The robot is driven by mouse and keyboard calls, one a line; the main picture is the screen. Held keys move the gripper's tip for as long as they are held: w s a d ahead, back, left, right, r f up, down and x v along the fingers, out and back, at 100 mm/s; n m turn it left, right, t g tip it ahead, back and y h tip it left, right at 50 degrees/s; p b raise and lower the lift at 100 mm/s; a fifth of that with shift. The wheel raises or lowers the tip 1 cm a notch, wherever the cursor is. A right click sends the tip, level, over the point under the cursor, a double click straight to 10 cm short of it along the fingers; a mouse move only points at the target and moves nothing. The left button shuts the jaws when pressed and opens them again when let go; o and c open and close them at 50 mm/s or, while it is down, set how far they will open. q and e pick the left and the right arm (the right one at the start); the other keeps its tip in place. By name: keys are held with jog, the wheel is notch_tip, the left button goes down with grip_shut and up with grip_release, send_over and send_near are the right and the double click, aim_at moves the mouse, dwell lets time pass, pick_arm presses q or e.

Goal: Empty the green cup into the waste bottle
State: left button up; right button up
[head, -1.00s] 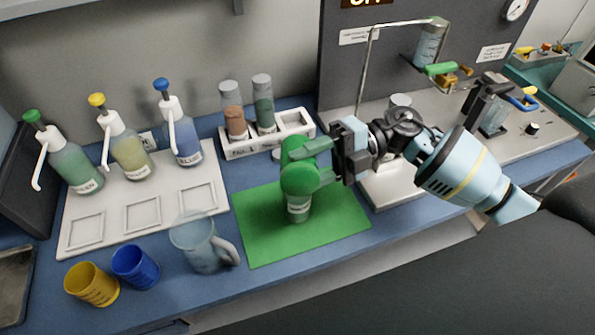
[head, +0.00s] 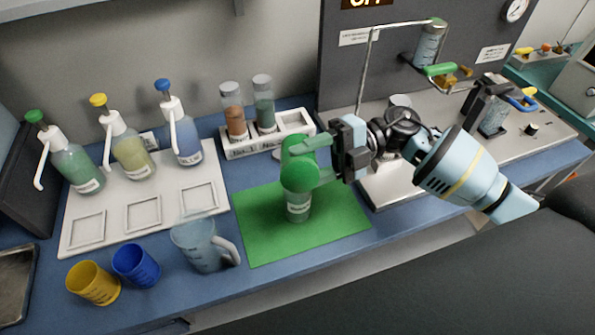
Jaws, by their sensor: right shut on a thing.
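My right gripper (head: 315,162) is shut on the green cup (head: 297,170), with its fingers on the cup's right side. The cup is tipped over above a clear bottle with a white label (head: 298,208), which I take as the waste bottle. This bottle stands upright on the green mat (head: 262,240). The cup hides the bottle's top, so I cannot tell whether they touch or whether anything is flowing. The inside of the cup is hidden. My left gripper is not in view.
A clear jug (head: 200,247), a blue cup (head: 137,266) and a yellow cup (head: 93,284) stand at the front left. Pump bottles stand on a white tray (head: 115,230). A white rack (head: 292,126) holds two vials behind the mat. A metal stand (head: 369,75) rises behind my right arm.

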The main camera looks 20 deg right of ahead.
jog(key=shift+w+d+r+m+y+p, duration=0.15)
jog(key=shift+w+r+m+y, duration=0.15)
jog(key=shift+m, duration=0.35)
jog(key=shift+w+d+r+m+y+p, duration=0.1)
jog(key=shift+w+r+m+y+p, duration=0.15)
jog(key=shift+m, duration=0.4)
dwell(1.7)
jog(key=shift+w+d+r+m+y, duration=0.15)
jog(key=shift+w+m+y, duration=0.2)
jog(key=shift+m, duration=0.35)
jog(key=shift+w+r+m+y, duration=0.2)
jog(key=shift+w+m, duration=0.2)
jog(key=shift+m, duration=0.3)
dwell(1.5)
jog(key=shift+s+f, duration=0.1)
dwell(0.8)
jog(key=n, duration=0.1)
jog(key=s+f+n+h, duration=0.1)
jog(key=s+n, duration=0.1)
jog(key=n, duration=0.1)
jog(key=shift+a+f+h+b, duration=0.3)
jog(key=shift+b, duration=0.05)
jog(key=shift+s+r+n, duration=0.1)
jog(key=shift+n, duration=0.2)
